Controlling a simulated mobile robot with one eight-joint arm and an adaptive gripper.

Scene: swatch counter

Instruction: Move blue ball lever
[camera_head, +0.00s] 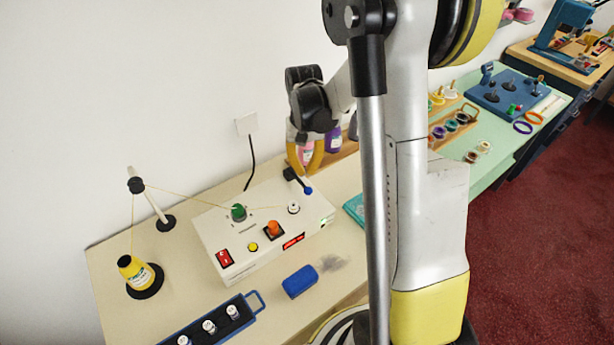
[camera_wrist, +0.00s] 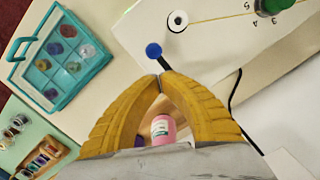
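The blue ball (camera_head: 308,190) is the end knob of a short black lever at the back right corner of a white control box (camera_head: 235,250). In the wrist view the blue ball (camera_wrist: 153,50) sits just beyond my fingertips, and its black rod runs back toward them. My gripper (camera_wrist: 163,74) has its two yellow fingertips together. The lever's base is hidden beneath them. I cannot tell whether the rod is touched or pinched. In the head view my gripper (camera_head: 304,168) is at the lever, partly hidden by my arm.
The box carries a green knob (camera_head: 239,212), an orange knob (camera_head: 273,229), a yellow button (camera_head: 253,247) and a white post (camera_head: 293,207) with a cord. A pink bottle (camera_wrist: 163,129) stands behind the fingers. A teal tray (camera_wrist: 50,90) lies beside the box.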

